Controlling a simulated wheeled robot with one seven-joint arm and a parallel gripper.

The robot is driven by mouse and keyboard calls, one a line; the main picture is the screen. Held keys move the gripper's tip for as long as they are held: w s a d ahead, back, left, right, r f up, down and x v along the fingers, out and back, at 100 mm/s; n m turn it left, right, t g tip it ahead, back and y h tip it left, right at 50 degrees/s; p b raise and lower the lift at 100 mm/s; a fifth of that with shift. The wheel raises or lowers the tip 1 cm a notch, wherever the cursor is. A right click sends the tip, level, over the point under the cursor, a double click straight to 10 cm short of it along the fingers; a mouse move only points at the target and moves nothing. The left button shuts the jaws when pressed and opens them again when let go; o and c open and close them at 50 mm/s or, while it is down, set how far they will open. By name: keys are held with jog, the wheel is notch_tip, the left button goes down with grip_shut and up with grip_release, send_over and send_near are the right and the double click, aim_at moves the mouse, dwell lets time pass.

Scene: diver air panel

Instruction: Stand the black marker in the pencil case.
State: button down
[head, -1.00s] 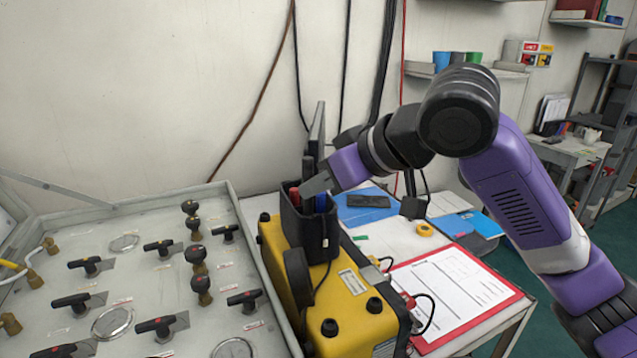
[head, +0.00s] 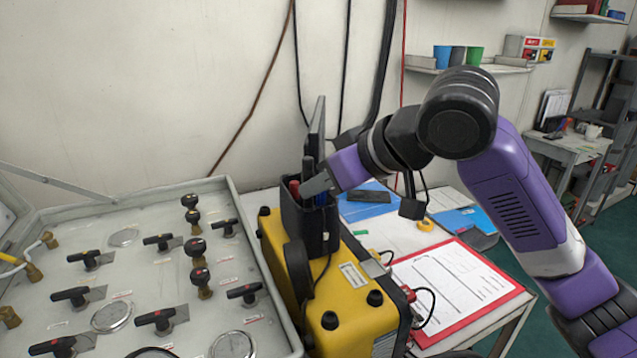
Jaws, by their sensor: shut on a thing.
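The pencil case (head: 309,228) is a black upright holder with its tall lid (head: 317,122) raised, standing on the yellow unit. A red pen (head: 294,188) and a blue one (head: 321,199) stand in it. My gripper (head: 311,186) comes in from the right at the case's mouth, shut on the black marker (head: 308,164). The marker is upright, its top showing above the fingers against the lid. Its lower end is hidden by the fingers and the case wall, so I cannot tell how deep it is or whether it touches the bottom.
The yellow unit (head: 350,287) stands beside the valve panel (head: 130,265). A red clipboard (head: 520,297), a roll of yellow tape (head: 425,225) and blue folders (head: 452,221) lie on the white table to the right. Cables hang on the wall behind.

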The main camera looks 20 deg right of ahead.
jog(key=shift+f, duration=0.4)
dwell(0.3)
jog(key=c, duration=1.3)
grip_release()
jog(key=shift+r, duration=0.1)
notch_tip(320, 180, up, 9)
jog(key=p, duration=0.8)
